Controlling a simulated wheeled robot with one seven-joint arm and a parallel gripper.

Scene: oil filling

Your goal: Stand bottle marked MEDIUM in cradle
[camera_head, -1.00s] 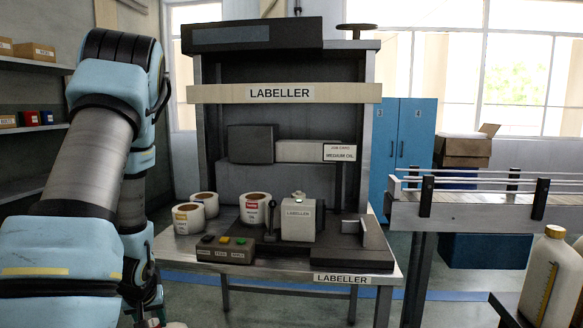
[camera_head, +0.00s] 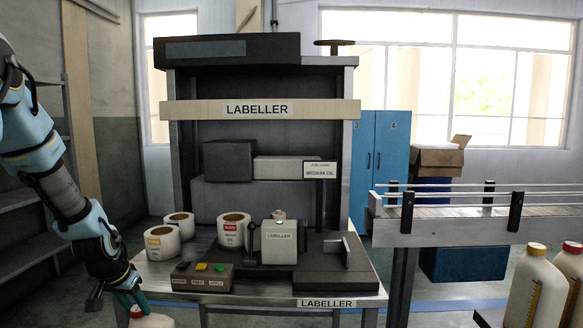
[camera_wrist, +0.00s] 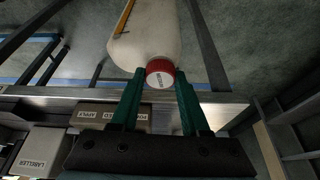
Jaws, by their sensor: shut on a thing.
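A cream bottle (camera_wrist: 147,38) with a red cap (camera_wrist: 160,76) hangs from my gripper (camera_wrist: 160,72). The two green fingers are shut around its cap, which bears small lettering, too small to read surely. In the head view my gripper (camera_head: 128,299) is at the lower left, in front of the labeller table's left corner, and only the bottle's top (camera_head: 150,319) shows. The labeller (camera_head: 258,110) stands ahead. On its table, a dark base carries a grey block marked LABELLER (camera_head: 279,241) and a small upright bracket (camera_head: 336,247). Which part is the cradle, I cannot tell.
Label rolls (camera_head: 161,242) and a button box (camera_head: 203,276) occupy the table's left side. A job card reads MEDIUM OIL (camera_head: 320,170). A conveyor (camera_head: 480,225) runs at right, with two bottles, yellow-capped (camera_head: 535,285) and red-capped (camera_head: 567,290), in front.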

